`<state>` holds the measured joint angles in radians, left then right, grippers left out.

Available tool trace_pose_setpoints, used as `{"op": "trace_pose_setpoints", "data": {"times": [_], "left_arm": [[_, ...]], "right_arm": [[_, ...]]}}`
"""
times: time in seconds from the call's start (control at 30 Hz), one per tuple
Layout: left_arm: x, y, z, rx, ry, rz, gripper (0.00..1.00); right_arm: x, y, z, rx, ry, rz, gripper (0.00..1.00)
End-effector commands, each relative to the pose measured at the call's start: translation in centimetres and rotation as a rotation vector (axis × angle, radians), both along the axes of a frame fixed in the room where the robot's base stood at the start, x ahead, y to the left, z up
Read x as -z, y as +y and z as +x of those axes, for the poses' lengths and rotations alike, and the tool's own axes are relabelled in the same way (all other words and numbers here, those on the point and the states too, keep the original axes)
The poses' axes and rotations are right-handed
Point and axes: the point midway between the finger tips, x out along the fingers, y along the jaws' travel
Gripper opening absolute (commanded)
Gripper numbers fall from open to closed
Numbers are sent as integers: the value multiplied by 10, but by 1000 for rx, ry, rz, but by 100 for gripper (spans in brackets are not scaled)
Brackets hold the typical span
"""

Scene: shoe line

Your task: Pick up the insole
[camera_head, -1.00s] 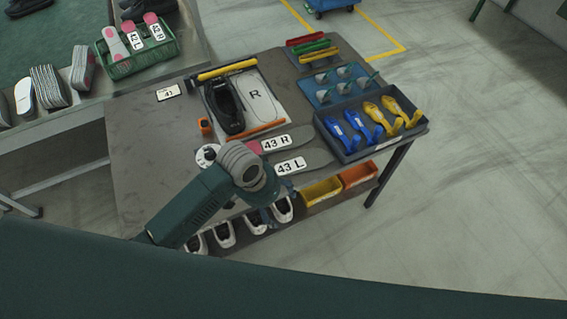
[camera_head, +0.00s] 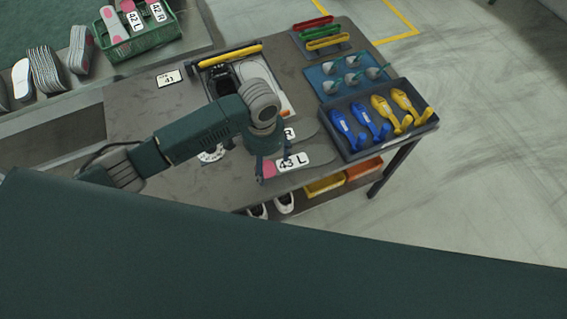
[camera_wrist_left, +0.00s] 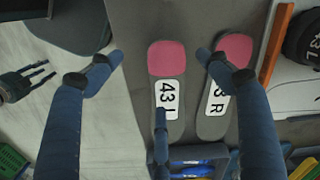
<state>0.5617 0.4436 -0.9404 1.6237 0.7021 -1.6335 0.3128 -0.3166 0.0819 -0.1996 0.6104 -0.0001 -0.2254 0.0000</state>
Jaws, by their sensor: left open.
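The 43 L insole (camera_head: 312,158), grey with a pink heel and a white label, lies flat on the table. It also shows in the left wrist view (camera_wrist_left: 168,60). My left gripper (camera_head: 266,168) is over the 43 L heel end. In the left wrist view the gripper (camera_wrist_left: 160,72) is open, with fingers on both sides of the 43 L insole and one finger over its label. One finger overlaps the 43 R heel. A dark pronged hand (camera_wrist_left: 22,82), probably my right gripper, shows at the left edge.
A grey bin (camera_head: 350,158) with blue and yellow shoe trees stands to the right. A shoe fixture with a yellow bar (camera_head: 230,56) is behind my arm. A green crate (camera_head: 152,38) holds 42 insoles. White shoes and yellow and orange bins sit below the table edge.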

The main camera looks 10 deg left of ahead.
Motion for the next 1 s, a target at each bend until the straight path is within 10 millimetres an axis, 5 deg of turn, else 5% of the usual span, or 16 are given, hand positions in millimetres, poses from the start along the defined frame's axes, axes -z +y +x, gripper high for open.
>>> {"op": "trace_pose_setpoints", "data": {"times": [0.13,0.4,0.67,0.9,1.0], "left_arm": [[12,3,1,-2,2,2,77],[49,6,5,-1,0,0,77],[53,6,5,0,-2,0,77],[54,6,5,0,-1,1,36],[54,7,4,0,1,2,33]], "right_arm": [[-6,0,1,0,-2,0,40],[-16,3,34,0,-51,6,40],[-15,3,28,0,-41,6,40],[-15,4,18,0,-25,6,40],[-14,4,17,1,-24,5,40]]}}
